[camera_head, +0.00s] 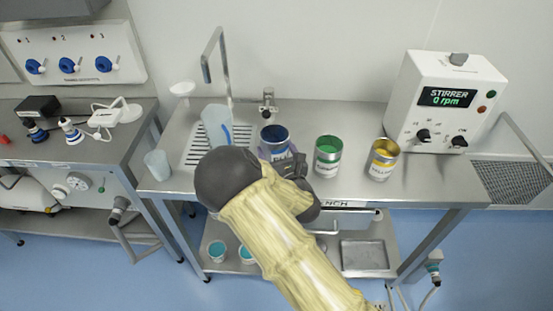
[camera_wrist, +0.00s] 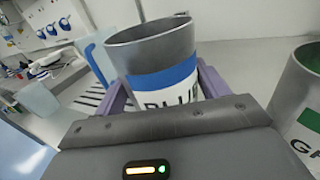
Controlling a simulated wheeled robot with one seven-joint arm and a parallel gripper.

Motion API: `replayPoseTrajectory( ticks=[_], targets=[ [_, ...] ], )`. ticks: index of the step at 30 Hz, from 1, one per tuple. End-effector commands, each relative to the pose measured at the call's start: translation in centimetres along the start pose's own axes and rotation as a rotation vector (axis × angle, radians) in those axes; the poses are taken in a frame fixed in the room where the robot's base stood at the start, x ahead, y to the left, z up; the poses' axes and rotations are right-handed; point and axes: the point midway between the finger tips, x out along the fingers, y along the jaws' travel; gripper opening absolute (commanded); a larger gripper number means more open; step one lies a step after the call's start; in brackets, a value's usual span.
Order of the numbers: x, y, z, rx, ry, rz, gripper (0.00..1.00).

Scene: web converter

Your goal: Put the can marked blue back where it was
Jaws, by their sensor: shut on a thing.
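The can marked blue (camera_head: 274,138) is at the left end of the row of cans over the steel bench. Its blue band and lettering show close up in the wrist view (camera_wrist: 165,80). My gripper (camera_head: 284,157) is shut on it, with a purple finger on each side of the can in the wrist view. The can looks roughly upright. My arm and gripper hide its lower part in the head view, so I cannot tell whether its base touches the bench.
The green can (camera_head: 328,157) and yellow can (camera_head: 382,159) stand to the right, the green one nearest. A stirrer box (camera_head: 442,100) is behind the yellow can. Bench between green and yellow cans is clear.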

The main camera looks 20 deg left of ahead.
Motion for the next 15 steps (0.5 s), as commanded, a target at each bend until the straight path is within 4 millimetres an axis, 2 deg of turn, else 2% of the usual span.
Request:
replayPoseTrajectory(
  ticks=[7,15],
  targets=[
    [0.0,-0.1,-3.1,0.000,0.001,-0.001,0.37],
    [0.0,0.0,-3.5,0.001,-0.002,0.000,0.37]
  ],
)
